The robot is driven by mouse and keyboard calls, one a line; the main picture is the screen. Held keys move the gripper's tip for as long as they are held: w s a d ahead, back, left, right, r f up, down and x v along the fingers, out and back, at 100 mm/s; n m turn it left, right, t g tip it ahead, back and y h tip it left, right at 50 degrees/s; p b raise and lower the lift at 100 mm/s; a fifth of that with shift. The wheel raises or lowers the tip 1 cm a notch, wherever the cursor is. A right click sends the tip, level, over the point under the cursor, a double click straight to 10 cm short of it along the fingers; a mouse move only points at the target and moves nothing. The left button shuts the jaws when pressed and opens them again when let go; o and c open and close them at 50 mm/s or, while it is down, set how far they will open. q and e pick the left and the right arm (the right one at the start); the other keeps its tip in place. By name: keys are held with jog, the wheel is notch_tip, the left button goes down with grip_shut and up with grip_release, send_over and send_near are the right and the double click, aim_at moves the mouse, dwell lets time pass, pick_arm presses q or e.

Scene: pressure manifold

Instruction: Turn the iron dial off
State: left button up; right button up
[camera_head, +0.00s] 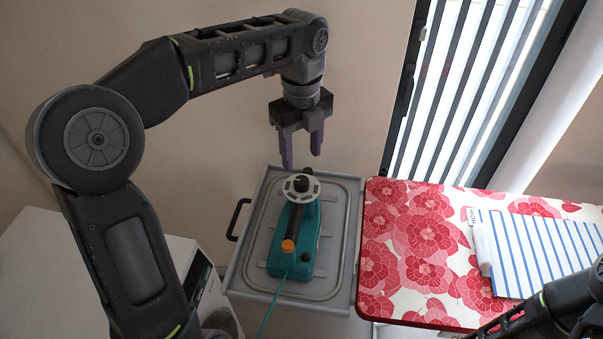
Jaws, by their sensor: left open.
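A teal iron (306,247) with a dark handle stands on a grey tray-topped cart (337,262). A pale round dial (300,187) with a dark knob in its middle sits at its far end. An orange round part (288,246) and a small dark knob are nearer its front. My left gripper (302,163) points down with its two purple fingers apart and empty. In the picture its fingertips are just above the dial; I cannot tell the exact height gap. My right arm enters at the lower right, and its gripper is out of view.
An ironing board (400,285) with a red flower cover is right of the cart, with a blue-striped cloth (540,250) on it. A teal cord (270,313) runs off the cart's front. A white cabinet (50,255) is at left; a wall and window are behind.

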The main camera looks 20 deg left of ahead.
aim_at(301, 180)
pick_arm(q)
notch_tip(301, 180, down, 8)
jog(key=shift+r, duration=0.2)
dwell(0.3)
grip_shut()
dwell(0.4)
